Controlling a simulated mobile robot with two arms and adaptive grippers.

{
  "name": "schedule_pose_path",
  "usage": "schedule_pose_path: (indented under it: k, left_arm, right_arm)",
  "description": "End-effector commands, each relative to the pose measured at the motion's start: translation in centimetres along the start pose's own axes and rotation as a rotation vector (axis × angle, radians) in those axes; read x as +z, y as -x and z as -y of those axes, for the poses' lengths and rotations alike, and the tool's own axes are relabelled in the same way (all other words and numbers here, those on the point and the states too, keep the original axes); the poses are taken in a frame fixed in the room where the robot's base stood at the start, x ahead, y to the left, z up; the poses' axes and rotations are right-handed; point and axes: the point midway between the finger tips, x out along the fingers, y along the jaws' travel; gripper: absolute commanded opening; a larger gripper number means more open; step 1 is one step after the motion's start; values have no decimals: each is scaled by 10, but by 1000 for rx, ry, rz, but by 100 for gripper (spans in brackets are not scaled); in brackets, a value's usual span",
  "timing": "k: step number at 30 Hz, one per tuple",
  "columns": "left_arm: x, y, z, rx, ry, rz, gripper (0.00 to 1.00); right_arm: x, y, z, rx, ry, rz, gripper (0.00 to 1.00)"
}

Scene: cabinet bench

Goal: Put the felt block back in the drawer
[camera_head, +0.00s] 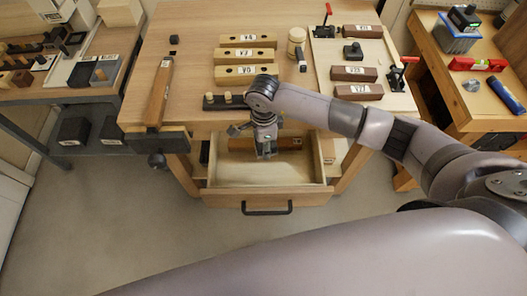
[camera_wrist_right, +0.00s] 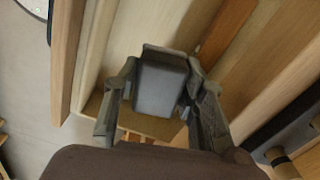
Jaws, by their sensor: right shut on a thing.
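The felt block (camera_wrist_right: 160,88) is a dark grey block with rounded edges in the right wrist view. My right gripper (camera_head: 267,152) is shut on it, with one finger on each side. The gripper points down over the open drawer (camera_head: 265,198), towards its back half. In the head view the block is hard to tell apart from the dark fingers. The wrist view shows light wood of the drawer beneath the block; I cannot tell how far above the drawer floor it is. My left gripper is not in view.
The drawer sticks out below the bench top (camera_head: 205,25), with a black handle (camera_head: 266,208) in front. A brown wooden piece (camera_head: 270,143) lies at its back. Labelled wooden blocks (camera_head: 246,55) and a dark pegged rack (camera_head: 222,101) stand on the bench above. A vise (camera_head: 160,141) is at left.

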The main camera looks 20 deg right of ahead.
Motion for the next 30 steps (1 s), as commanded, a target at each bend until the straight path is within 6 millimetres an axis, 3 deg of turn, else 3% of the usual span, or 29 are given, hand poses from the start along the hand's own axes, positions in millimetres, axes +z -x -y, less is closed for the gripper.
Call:
schedule_pose_path:
  k: [3, 9, 19, 30]
  left_arm:
    - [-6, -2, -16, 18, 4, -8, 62]
    - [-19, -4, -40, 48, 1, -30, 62]
    - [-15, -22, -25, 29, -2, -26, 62]
    - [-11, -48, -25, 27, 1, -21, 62]
  right_arm:
    - [3, -26, -3, 3, -146, 2, 12]
    - [4, -39, -3, -1, -212, 5, 12]
    - [4, -63, -3, 1, -209, 4, 12]
    - [4, -95, -2, -1, -206, 4, 12]
